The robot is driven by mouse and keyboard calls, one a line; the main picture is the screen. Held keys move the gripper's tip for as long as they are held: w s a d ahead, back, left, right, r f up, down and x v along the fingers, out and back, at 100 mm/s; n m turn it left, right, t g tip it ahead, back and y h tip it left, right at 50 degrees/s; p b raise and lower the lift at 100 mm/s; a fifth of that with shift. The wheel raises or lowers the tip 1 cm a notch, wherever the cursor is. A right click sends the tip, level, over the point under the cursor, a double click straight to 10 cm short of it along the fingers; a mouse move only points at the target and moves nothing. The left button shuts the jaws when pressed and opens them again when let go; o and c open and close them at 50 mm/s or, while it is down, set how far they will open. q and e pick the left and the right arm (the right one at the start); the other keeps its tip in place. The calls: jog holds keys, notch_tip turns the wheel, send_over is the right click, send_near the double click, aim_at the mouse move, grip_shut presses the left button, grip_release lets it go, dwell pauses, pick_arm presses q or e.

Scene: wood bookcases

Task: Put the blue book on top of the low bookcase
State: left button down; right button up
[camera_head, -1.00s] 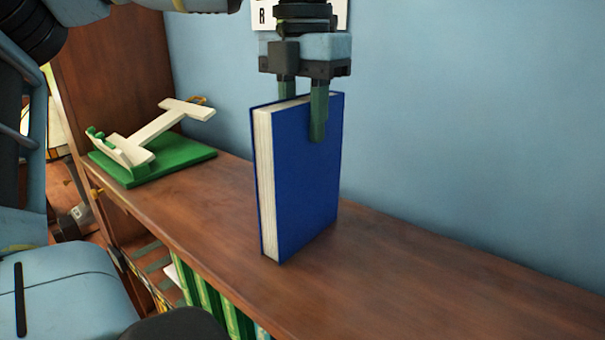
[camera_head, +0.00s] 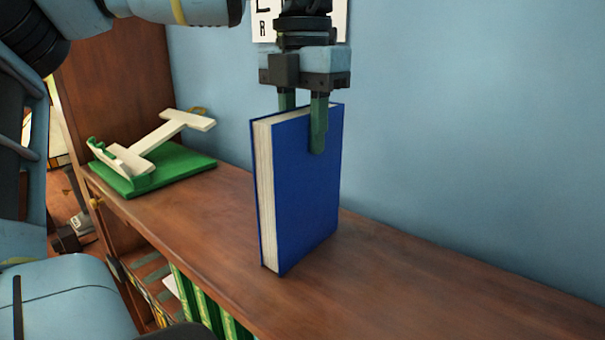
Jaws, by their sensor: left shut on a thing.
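The blue book (camera_head: 306,200) stands upright on the wooden top of the low bookcase (camera_head: 430,290), its cream page edges facing left. My left gripper (camera_head: 303,125) comes down from above and is shut on the top edge of the book, one finger on each side. The book's bottom looks to be on or very close to the wood; I cannot tell whether it bears its full weight there. My right gripper is not in view.
A green base with a white model plane-like object (camera_head: 155,178) stands on the bookcase top at the left, by a taller wooden side panel (camera_head: 120,90). Green books (camera_head: 200,305) fill the shelf below. The top to the right of the book is clear. A blue wall is behind.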

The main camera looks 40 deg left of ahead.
aim_at(301, 111)
pick_arm(q)
jog(key=shift+r, duration=0.2)
jog(key=shift+r, duration=1.6)
jog(key=shift+s+r, duration=0.1)
jog(key=shift+s, duration=0.1)
jog(key=s+d+r+b, duration=0.1)
jog(key=s, duration=1.4)
jog(key=shift+s+d+r+b, duration=0.15)
jog(key=shift+s+d+b, duration=0.15)
jog(key=shift+b, duration=0.1)
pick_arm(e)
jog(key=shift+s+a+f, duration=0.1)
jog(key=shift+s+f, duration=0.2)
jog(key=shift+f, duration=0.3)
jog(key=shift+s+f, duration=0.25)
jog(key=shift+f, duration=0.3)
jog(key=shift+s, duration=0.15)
